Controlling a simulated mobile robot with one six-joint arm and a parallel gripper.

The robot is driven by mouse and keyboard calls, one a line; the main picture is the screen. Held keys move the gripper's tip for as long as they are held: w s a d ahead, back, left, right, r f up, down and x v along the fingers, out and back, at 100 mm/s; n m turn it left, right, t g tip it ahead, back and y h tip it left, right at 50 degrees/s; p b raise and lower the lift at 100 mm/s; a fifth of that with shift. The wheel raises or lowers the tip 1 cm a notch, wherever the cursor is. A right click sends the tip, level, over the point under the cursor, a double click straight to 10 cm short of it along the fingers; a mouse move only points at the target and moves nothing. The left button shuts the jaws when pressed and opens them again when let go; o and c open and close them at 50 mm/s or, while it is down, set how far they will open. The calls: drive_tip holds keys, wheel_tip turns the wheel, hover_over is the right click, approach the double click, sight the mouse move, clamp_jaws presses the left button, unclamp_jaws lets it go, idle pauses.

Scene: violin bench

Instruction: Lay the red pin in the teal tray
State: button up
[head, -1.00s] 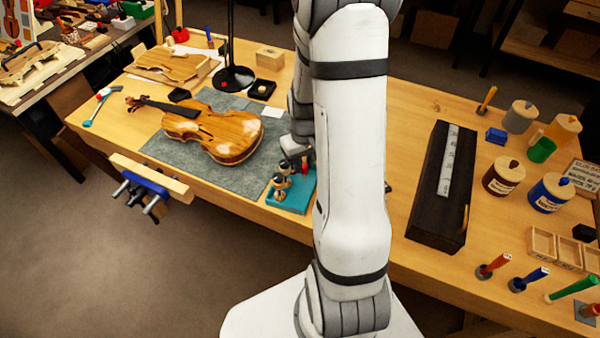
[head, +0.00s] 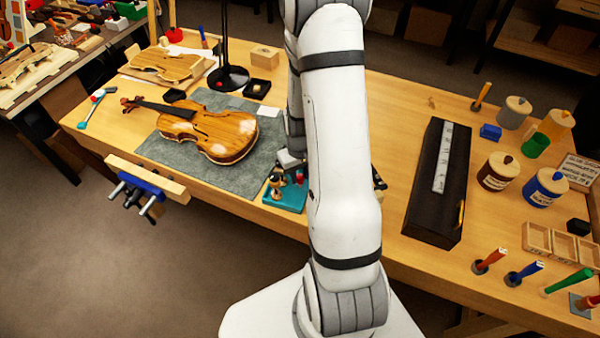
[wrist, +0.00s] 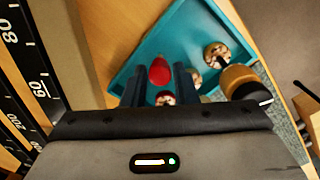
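The red pin (wrist: 160,71) is between the two fingers of my gripper (wrist: 160,82) in the wrist view, and the fingers look closed on it. In the head view the red pin (head: 299,176) shows just below my gripper, over the teal tray (head: 286,201). The tray also shows in the wrist view (wrist: 182,35), beneath the fingers. Whether the pin touches the tray floor I cannot tell. Other round-headed, wood-coloured pegs (wrist: 216,54) stand in the tray, close to the right finger. My arm hides part of the tray's right side in the head view.
A violin (head: 208,134) lies on a grey mat (head: 215,178) left of the tray. A blue-jawed vise (head: 143,184) is at the bench's front edge.

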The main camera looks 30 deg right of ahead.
sight(300, 176)
drive_tip(key=shift+o, duration=1.4)
wheel_tip(300, 176, up, 12)
drive_tip(key=b, duration=0.1)
drive_tip(key=s+a+r+t, duration=0.3)
drive_tip(key=s+a+r, duration=0.9)
drive_tip(key=r, duration=0.3)
drive_tip(key=shift+s, duration=0.4)
